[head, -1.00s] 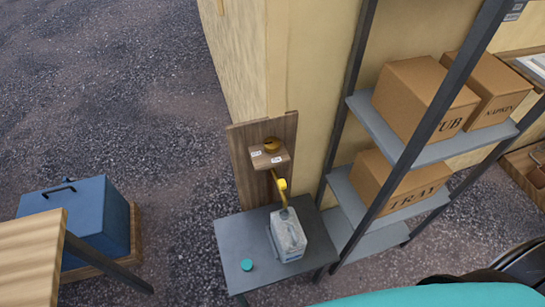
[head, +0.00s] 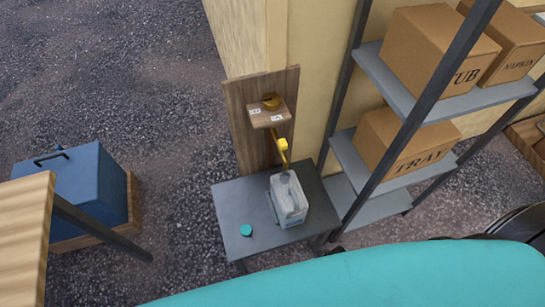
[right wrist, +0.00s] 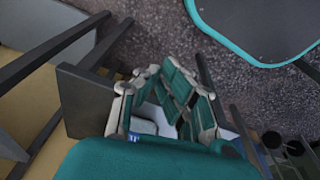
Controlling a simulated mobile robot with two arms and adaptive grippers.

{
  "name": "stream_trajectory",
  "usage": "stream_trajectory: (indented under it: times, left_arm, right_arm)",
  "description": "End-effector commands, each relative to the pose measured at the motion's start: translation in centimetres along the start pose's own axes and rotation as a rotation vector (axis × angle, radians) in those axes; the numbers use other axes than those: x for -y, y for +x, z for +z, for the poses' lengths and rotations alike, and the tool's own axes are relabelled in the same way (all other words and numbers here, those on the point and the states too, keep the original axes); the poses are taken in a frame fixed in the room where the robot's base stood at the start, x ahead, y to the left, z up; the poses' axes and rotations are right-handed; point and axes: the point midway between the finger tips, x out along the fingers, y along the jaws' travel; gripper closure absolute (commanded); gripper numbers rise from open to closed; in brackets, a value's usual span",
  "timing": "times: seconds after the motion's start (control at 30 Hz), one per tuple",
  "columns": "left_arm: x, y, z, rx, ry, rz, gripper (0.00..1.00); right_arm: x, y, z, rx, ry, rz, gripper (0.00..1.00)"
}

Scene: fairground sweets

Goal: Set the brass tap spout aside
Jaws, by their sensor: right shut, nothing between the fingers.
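The brass tap spout (head: 282,148) hangs at the wooden tap board (head: 250,125), below a small wooden shelf with a round brass knob (head: 271,101). Its lower end is over a clear, pale container (head: 289,203) on a dark grey table (head: 235,196); whether it goes into the mouth is too small to tell. A teal round cap (head: 246,230) lies on the table to the left of the container. My right gripper (right wrist: 184,88) shows in the right wrist view, shut and empty. No gripper shows in the head view.
A metal shelf rack (head: 400,90) with several cardboard boxes stands right of the table. A blue box (head: 75,190) on a wooden base is at left, behind a light wooden top (head: 25,225). The table's left part is mostly bare.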

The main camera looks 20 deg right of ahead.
Motion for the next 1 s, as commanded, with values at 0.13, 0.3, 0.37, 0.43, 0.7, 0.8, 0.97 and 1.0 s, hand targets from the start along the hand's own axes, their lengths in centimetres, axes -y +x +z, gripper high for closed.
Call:
stream_trajectory:
  times: [0.13, 0.3, 0.37, 0.43, 0.7, 0.8, 0.97, 1.0]
  left_arm:
    - [0.0, 2.3, 0.2, 0.000, 0.000, 0.000, 0.37]
    - [-0.1, 4.3, 0.4, 0.000, 0.000, 0.000, 0.37]
    - [-0.1, 5.0, 0.5, 0.000, 0.000, 0.000, 0.37]
    - [-0.1, 5.8, 0.5, 0.000, 0.000, 0.000, 0.37]
    - [-0.1, 8.2, 0.8, 0.000, 0.000, 0.000, 0.37]
    - [-0.1, 8.4, 0.8, 0.000, 0.000, 0.000, 0.37]
    - [-0.1, 8.5, 0.8, 0.000, 0.000, 0.000, 0.37]
    - [-0.1, 8.5, 0.8, 0.000, 0.000, 0.000, 0.37]
  right_arm:
    - [-0.2, -2.5, -3.1, -0.031, 0.005, 0.003, 1.00]
    - [-0.4, -6.6, -5.9, -0.066, -0.001, 0.007, 1.00]
    - [-0.4, -8.2, -6.8, -0.086, -0.010, 0.010, 1.00]
    - [-0.5, -10.1, -7.6, -0.113, -0.032, 0.014, 1.00]
    - [-0.2, -15.7, -13.6, -0.393, -0.371, 0.117, 1.00]
    - [0.0, -16.4, -16.2, -0.512, -0.543, 0.203, 1.00]
    - [0.7, -17.4, -20.1, -0.685, -0.829, 0.400, 1.00]
    - [0.9, -17.6, -20.9, -0.722, -0.897, 0.457, 1.00]
